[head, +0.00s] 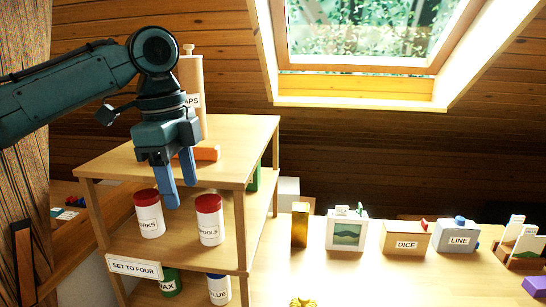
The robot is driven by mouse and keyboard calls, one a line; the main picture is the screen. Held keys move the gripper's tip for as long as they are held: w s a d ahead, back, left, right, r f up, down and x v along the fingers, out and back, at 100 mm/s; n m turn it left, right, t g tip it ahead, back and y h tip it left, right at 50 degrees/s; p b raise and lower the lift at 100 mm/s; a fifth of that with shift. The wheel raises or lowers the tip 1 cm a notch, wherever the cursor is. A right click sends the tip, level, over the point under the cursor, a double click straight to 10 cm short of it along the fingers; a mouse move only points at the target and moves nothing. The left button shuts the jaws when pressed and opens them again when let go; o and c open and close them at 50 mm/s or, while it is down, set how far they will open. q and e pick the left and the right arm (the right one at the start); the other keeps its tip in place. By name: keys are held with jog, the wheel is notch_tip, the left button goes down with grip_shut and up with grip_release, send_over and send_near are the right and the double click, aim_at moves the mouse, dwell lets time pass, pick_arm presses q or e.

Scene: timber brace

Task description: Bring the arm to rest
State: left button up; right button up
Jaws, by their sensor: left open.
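My left arm comes in from the left. My left gripper (180,190) points down with two blue fingers parted and nothing between them. It shows in front of the wooden shelf unit (110,165), over its upper part. I cannot tell how far it is from the shelf top. My right gripper does not show.
Red-lidded jars (149,222) (209,228) stand on the middle shelf; a green jar (170,284) and a blue-lidded jar (218,291) are below. Right, a table (390,283) holds a DICE box (405,238) and LINE box (457,235).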

pick_arm(q)
jog(key=s+d+f+n+t+h, duration=0.1)
jog(key=d+f+n+h, duration=0.3)
jog(key=f, duration=0.7)
jog(key=s+d+f+t+h, duration=0.1)
jog(key=d+f+t, duration=0.1)
jog(key=d+f, duration=0.7)
jog(key=d+f+n+t+h, duration=0.1)
jog(key=d+f+n+h, duration=0.2)
jog(key=f, duration=1)
jog(key=s+a+f+n+t+y, duration=0.5)
jog(key=s+a+f+n, duration=0.4)
jog(key=s+a+f, duration=0.7)
jog(key=s+a+y, duration=0.1)
jog(key=s, duration=0.1)
jog(key=shift+s+n, duration=0.3)
jog(key=shift+s, duration=0.05)
